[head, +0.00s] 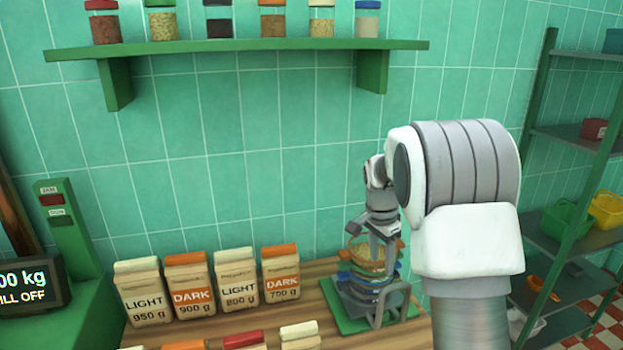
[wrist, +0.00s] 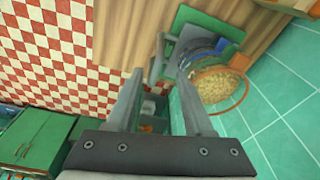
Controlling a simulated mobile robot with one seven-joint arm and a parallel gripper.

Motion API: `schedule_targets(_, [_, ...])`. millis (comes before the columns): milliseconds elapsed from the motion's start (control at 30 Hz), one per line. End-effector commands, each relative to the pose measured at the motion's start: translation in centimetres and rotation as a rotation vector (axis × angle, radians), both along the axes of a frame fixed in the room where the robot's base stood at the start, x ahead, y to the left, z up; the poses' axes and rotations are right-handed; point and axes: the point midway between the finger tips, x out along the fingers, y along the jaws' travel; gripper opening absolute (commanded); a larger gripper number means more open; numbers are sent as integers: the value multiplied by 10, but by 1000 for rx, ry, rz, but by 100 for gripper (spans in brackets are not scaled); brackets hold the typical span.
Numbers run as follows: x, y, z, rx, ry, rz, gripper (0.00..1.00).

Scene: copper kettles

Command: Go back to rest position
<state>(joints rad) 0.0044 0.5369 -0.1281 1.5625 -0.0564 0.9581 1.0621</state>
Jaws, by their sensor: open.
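My gripper (wrist: 160,80) is open, with its two grey fingers apart and nothing seen between them in the wrist view. In the head view my gripper (head: 376,232) is partly hidden by my own arm, near the top of a stand on the worktop. The stand has a green base (head: 346,318) and grey posts. It holds blue parts and a round holder of pale grain (head: 371,257). In the wrist view the grain (wrist: 218,84) lies right of my fingers, inside a reddish rim. I cannot tell whether a finger touches the stand.
Paper bags marked LIGHT (head: 146,290) and DARK (head: 281,272) stand left of the stand on the wooden worktop (head: 225,325). A green shelf (head: 240,47) with jars hangs above. A green rack (head: 560,130) stands at right. A scale display (head: 25,285) is at left.

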Motion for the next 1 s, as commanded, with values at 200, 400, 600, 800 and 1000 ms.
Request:
schedule_targets(200, [-36,13,51,12,-48,148,52])
schedule_targets(400, [-77,27,91,11,-93,307,52])
schedule_targets(600, [-123,39,121,-3,-140,467,52])
schedule_targets(800, [-170,51,140,-31,-185,628,52])
schedule_targets(1000, [-218,61,149,-75,-228,789,52])
